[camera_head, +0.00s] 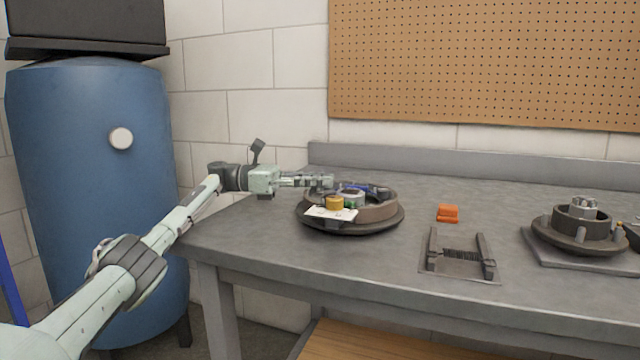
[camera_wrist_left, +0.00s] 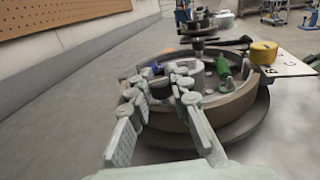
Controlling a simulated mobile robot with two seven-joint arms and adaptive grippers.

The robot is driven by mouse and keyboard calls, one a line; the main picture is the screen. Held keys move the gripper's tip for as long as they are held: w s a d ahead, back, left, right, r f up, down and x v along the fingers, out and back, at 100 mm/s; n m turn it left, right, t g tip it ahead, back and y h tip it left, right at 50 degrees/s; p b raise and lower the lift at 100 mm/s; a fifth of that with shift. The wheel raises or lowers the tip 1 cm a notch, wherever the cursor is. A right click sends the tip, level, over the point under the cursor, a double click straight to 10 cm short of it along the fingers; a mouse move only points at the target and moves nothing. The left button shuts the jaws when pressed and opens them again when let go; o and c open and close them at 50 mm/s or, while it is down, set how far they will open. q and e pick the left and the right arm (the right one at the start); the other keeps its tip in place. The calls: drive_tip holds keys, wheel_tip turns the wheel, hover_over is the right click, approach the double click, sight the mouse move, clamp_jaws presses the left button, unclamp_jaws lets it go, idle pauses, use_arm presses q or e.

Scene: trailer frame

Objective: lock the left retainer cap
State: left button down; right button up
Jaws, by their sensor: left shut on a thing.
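The round brown drum-like assembly (camera_head: 378,212) sits on a dark round base at the left end of the grey bench. It also fills the middle of the left wrist view (camera_wrist_left: 240,105). My left gripper (camera_head: 328,181) reaches over its left side. In the left wrist view, my left gripper (camera_wrist_left: 183,84) has its fingers closed inside the rim on something small, apparently the left retainer cap. The cap is largely hidden by the fingertips, so its turn cannot be told. A green part (camera_wrist_left: 223,68) and a blue part (camera_head: 356,188) sit inside the rim. My right gripper is not in view.
An orange block (camera_head: 447,213), a dark fixture (camera_head: 460,264) and a hub on a plate (camera_head: 580,236) are to the right. The bench between them is clear.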

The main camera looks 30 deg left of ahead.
use_arm(q)
drive_tip(key=shift+r, duration=0.1)
idle(0.4)
drive_tip(key=c, duration=1.4)
unclamp_jaws()
drive_tip(key=shift+o, duration=0.2)
drive_tip(key=v, duration=0.6)
drive_tip(key=shift+w, duration=0.1)
drive_tip(key=shift+v, duration=0.8)
